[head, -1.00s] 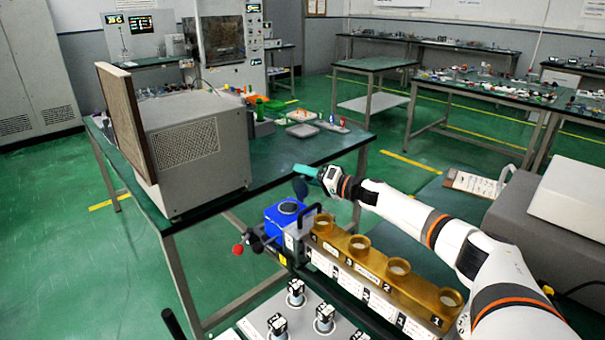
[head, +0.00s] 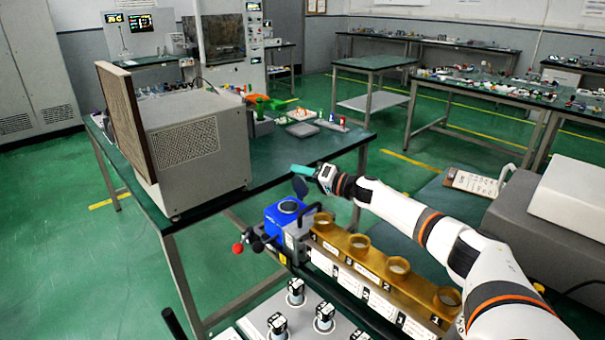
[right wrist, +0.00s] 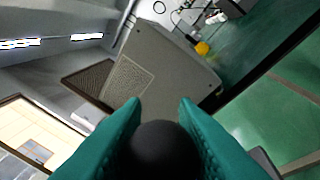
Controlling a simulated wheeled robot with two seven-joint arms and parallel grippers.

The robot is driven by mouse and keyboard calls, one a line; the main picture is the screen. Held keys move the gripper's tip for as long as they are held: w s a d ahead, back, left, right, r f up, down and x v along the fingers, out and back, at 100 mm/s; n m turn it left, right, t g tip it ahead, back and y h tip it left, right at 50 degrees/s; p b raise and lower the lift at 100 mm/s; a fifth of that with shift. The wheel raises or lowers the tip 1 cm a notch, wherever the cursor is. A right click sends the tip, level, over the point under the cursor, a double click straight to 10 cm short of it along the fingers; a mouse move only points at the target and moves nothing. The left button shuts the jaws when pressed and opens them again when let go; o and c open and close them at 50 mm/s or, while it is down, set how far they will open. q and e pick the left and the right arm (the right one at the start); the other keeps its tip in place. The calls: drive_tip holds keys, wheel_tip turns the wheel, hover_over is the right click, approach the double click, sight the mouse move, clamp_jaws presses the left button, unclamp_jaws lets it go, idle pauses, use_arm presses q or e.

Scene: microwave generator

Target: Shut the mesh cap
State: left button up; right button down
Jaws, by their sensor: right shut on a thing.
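A blue block (head: 270,219) with a round opening in its top stands beside the amber rack. A dark round disc (head: 300,189), which looks like the mesh cap, stands tilted up above the block's far right side, apart from the opening. My right gripper (head: 303,170) reaches over from the right with its teal fingers at this disc. In the right wrist view, the fingers (right wrist: 160,112) close on a dark rounded thing (right wrist: 160,150), seemingly the same cap. The mesh is too small to make out. My left gripper is out of view.
The amber rack (head: 378,266) with several round openings stands right of the block, under my right arm. A grey cabinet (head: 195,150) with a brown panel stands on the green table behind. Red and black knobs (head: 238,248) stick out left of the block.

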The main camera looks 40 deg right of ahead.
drive_tip(key=shift+s+a+r+n+g+h+p, duration=0.15)
drive_tip(key=shift+a+n+p, duration=0.5)
drive_tip(key=shift+p, duration=1)
drive_tip(key=shift+w+a+r+n+g+h+p, duration=0.1)
drive_tip(key=shift+a+r+n+g+p, duration=0.25)
drive_tip(key=shift+n+p, duration=0.95)
drive_tip(key=shift+s+a+n+g+h+p, duration=0.15)
drive_tip(key=shift+a+n+p, duration=0.35)
drive_tip(key=shift+p, duration=1.55)
drive_tip(key=shift+a+f+n+h+p, duration=0.3)
drive_tip(key=shift+a+n+p, duration=0.35)
drive_tip(key=shift+p, duration=0.3)
drive_tip(key=c, duration=1.1)
unclamp_jaws()
drive_tip(key=shift+c, duration=0.2)
drive_tip(key=shift+s+d, duration=0.1)
drive_tip(key=b+v, duration=0.1)
drive_tip(key=v, duration=0.9)
drive_tip(key=shift+s+d, duration=0.1)
drive_tip(key=shift+s, duration=0.2)
drive_tip(key=shift+s+d+r, duration=0.15)
drive_tip(key=shift+s+r, duration=0.05)
drive_tip(key=shift+s, duration=0.3)
